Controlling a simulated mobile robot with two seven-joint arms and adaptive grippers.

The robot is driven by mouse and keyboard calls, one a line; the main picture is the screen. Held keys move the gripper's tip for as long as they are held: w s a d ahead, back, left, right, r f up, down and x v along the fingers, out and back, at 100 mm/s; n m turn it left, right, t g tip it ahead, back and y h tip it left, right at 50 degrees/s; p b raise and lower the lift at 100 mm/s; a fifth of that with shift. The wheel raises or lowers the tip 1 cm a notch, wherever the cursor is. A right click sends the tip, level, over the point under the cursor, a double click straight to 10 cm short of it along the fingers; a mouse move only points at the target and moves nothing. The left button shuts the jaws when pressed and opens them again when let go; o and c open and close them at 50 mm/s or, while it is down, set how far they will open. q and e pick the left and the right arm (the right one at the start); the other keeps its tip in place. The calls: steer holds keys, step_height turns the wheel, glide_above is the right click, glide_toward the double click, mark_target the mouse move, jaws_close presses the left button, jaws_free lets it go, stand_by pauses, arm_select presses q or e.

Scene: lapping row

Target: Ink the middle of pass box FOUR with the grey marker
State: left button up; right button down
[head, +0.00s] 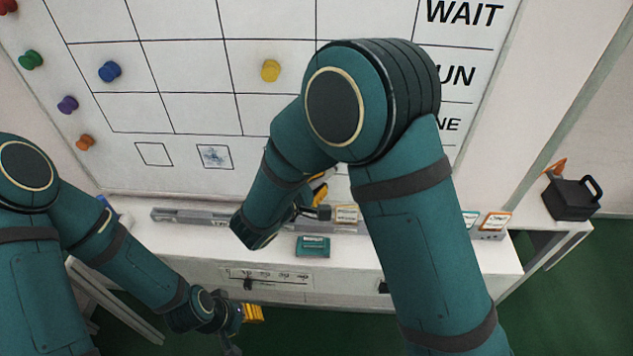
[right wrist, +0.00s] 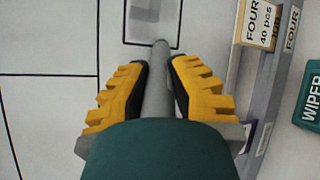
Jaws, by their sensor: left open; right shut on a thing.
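My right gripper (right wrist: 160,75) is shut on the grey marker (right wrist: 158,100); its yellow fingers sit on both sides of the barrel. The marker's tip shows at the lower edge of a square box outline (right wrist: 126,35) on the whiteboard; I cannot tell whether it touches. Inside this outline is a darker grey patch, either ink or shadow. A FOUR label (right wrist: 257,22) is on the ledge close to this box. In the head view my arm hides the box, and the right gripper (head: 318,192) shows only in part. My left gripper (head: 245,316) is open, low in front of the cabinet.
A teal wiper (head: 312,246) lies on the white cabinet top below the ledge (head: 190,216). Left along the board are an empty box (head: 153,154) and a box with blue-grey ink (head: 214,156). Coloured magnets sit on the board. A black case (head: 572,199) stands at right.

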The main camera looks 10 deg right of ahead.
steer(key=shift+w+d, duration=0.1)
steer(key=shift+w, duration=0.1)
steer(key=shift+d, duration=0.1)
steer(key=shift+s+d+r+b, duration=0.55)
steer(key=shift+s+d+b, duration=0.7)
steer(key=shift+d, duration=2.15)
steer(key=shift+w+a+b, duration=0.4)
steer(key=shift+a+b, duration=0.05)
steer(key=shift+a, duration=0.75)
steer(key=shift+w+a+b, duration=0.45)
steer(key=shift+a, duration=0.7)
steer(key=shift+w+a+b, duration=0.4)
steer(key=shift+a+b, duration=0.05)
steer(key=shift+a, duration=0.75)
steer(key=shift+r, duration=0.5)
steer(key=s+d+b, duration=0.2)
steer(key=d, duration=0.5)
